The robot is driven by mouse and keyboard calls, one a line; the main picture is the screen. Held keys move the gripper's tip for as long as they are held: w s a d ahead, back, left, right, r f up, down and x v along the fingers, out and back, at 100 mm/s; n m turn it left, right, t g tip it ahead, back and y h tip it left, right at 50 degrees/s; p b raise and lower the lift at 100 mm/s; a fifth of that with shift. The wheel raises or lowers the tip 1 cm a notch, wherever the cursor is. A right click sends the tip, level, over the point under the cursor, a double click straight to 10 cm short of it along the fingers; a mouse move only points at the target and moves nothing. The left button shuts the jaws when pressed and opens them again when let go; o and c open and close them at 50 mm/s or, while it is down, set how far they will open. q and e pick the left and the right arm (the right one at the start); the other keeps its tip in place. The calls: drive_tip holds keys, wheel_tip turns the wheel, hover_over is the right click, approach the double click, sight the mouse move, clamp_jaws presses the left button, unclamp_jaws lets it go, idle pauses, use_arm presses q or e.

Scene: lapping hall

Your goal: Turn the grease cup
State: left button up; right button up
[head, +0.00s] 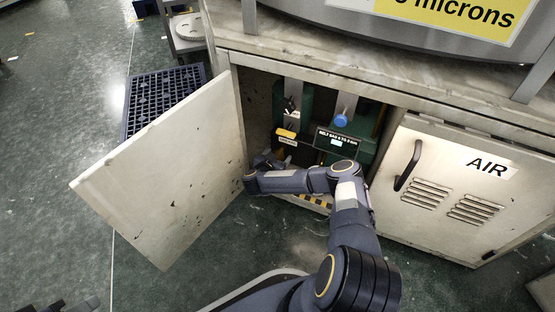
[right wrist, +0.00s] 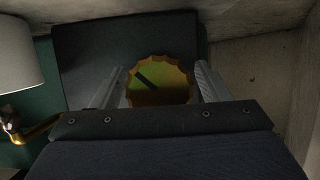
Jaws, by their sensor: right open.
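The grease cup (right wrist: 160,82) shows in the right wrist view as a round, ridged, brass-yellow cap with a dark mark on its face. My right gripper (right wrist: 160,88) is open, with one finger on each side of the cap. I cannot tell whether either finger touches it. In the head view my right gripper (head: 264,164) reaches into the open cabinet bay at its lower left, and I cannot make out the cup there. Dark parts at the lower left edge may be my left gripper, but its jaws cannot be made out.
The cabinet door (head: 165,175) stands open on the left. The AIR door (head: 450,190) is shut on the right. Inside the bay are a blue knob (head: 341,121), a yellow-topped part (head: 287,134) and a belt sag sign (head: 337,141). A dark grate (head: 160,95) lies behind the open door.

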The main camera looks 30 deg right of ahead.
drive_tip(key=shift+w+d+f, duration=0.1)
drive_tip(key=shift+w+d, duration=0.05)
drive_tip(key=shift+d, duration=0.1)
